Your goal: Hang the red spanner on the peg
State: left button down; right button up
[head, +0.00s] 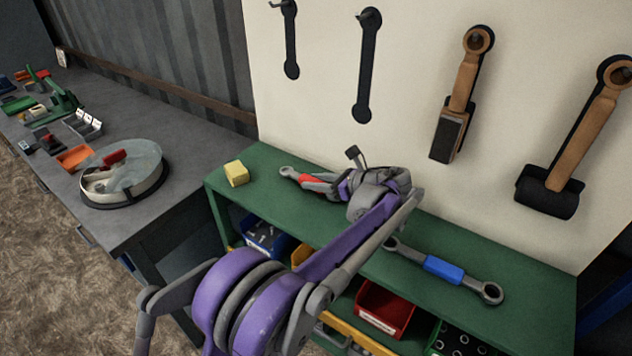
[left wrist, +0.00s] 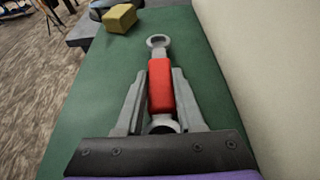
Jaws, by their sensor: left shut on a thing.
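The red spanner (head: 308,180) has a red grip and grey ring ends. It lies low over the green bench top near its back edge; I cannot tell whether it touches. My left gripper (head: 319,181) is shut on its red grip, which shows between both fingers in the left wrist view (left wrist: 160,86). The spanner's far ring points away from the gripper, and the near ring is partly hidden by the gripper. On the pale board, two bare pegs, a left peg (head: 283,4) and a right peg (head: 367,15), each have a black spanner outline below. My right gripper is not in view.
A blue spanner (head: 444,268) lies on the green bench (head: 535,290), right of my left arm. A yellow block (head: 236,173) stands at its left end. Bins (head: 384,308) sit below the bench top.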

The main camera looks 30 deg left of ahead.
pick_arm(q)
jog(key=shift+w+f, duration=0.1)
jog(key=shift+f, duration=0.05)
jog(key=shift+f, duration=0.1)
jog(key=shift+f, duration=0.15)
jog(key=c, duration=0.5)
grip_release()
jog(key=shift+d, duration=0.1)
jog(key=v, duration=1)
jog(key=shift+s+d+f+b, duration=0.1)
jog(key=shift+s+d+b, duration=0.1)
jog(key=shift+d+b, duration=0.15)
